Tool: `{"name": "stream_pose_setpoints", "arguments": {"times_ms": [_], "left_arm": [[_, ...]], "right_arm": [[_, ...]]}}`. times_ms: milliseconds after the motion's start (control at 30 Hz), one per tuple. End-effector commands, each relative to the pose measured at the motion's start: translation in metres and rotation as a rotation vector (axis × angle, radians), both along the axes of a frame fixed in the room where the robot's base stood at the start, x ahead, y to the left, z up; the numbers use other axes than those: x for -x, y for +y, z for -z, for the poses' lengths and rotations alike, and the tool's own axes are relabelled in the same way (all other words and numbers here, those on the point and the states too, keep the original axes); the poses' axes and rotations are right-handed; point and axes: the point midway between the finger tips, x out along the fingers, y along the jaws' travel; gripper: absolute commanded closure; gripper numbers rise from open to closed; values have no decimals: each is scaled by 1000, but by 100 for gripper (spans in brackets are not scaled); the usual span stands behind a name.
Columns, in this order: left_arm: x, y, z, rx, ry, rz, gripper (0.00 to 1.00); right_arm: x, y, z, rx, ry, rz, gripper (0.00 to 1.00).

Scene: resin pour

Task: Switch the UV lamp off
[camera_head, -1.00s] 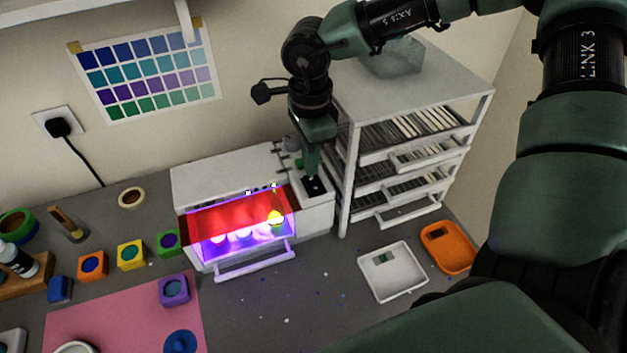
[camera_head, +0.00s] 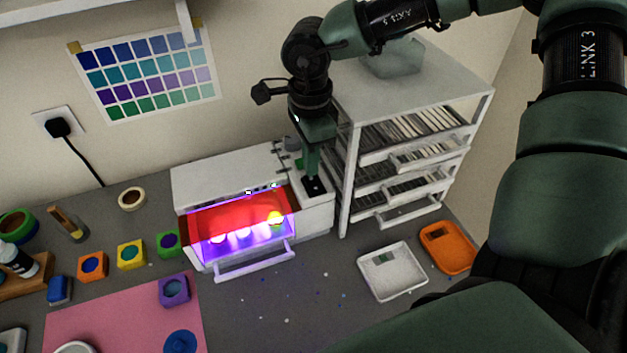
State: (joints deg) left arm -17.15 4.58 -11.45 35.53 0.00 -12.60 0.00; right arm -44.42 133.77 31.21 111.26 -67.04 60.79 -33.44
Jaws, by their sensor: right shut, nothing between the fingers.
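The UV lamp (camera_head: 215,178) is a white box on the grey table, with a red window, a handle bar in front and a purple glow inside, so it is lit. Round pieces shine in its chamber. A dark switch panel (camera_head: 314,189) sits on top of its right end. My right gripper (camera_head: 313,176) points down with its tips at this panel. It is shut and holds nothing. Its tips partly hide the panel, and I cannot tell whether they touch it. My left gripper is not in view.
A white drying rack (camera_head: 345,190) stands close to the right of the lamp and my gripper. A white tray (camera_head: 369,288) and an orange tray (camera_head: 430,240) lie in front of it. Coloured moulds (camera_head: 131,254) and a pink mat (camera_head: 120,320) are at left.

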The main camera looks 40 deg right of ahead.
Motion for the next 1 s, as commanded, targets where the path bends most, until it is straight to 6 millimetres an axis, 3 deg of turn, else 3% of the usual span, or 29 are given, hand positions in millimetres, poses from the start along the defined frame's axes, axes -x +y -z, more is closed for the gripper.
{"name": "stream_pose_setpoints", "arguments": {"times_ms": [1000], "left_arm": [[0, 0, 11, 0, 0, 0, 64]], "right_arm": [[0, 0, 9, 0, 0, 0, 100]]}}
